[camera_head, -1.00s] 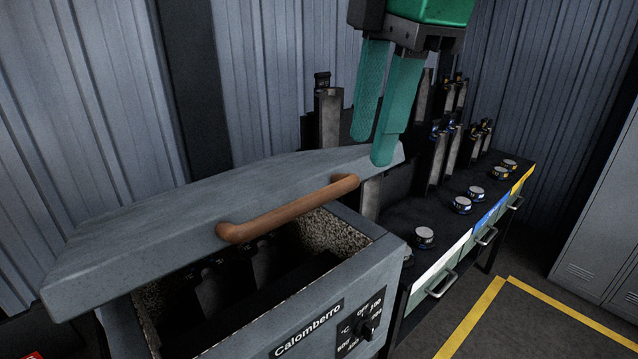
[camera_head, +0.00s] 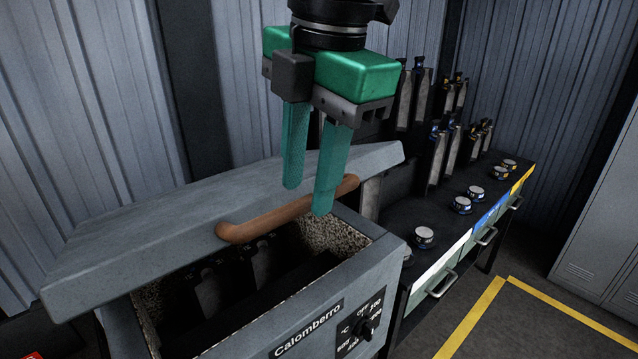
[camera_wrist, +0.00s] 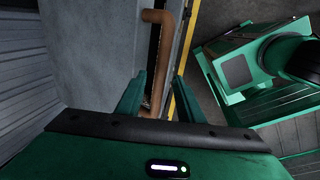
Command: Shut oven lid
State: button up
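The grey oven lid (camera_head: 130,235) is raised and tilted over the oven box (camera_head: 350,282), leaving its speckled opening uncovered at the front. A brown bar handle (camera_head: 265,222) runs along the lid's front edge. My gripper (camera_head: 307,200) points down at the handle's right half, its green fingers parted. In the wrist view, the handle (camera_wrist: 158,70) passes up between the two fingers (camera_wrist: 155,100), with a gap on each side. The lid (camera_wrist: 95,60) fills the left of that view. I cannot tell how far the fingertips are from the bar.
Dark moulds (camera_head: 262,270) stand inside the oven. To the right, a black bench (camera_head: 400,215) holds several moulds and round tins, with drawers (camera_head: 440,283) in front. A grey locker (camera_head: 610,240) stands far right. The floor with yellow lines (camera_head: 465,325) is clear.

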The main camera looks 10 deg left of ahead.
jog(key=shift+w+a+f, duration=0.1)
jog(key=shift+f, duration=0.65)
jog(key=shift+c, duration=0.7)
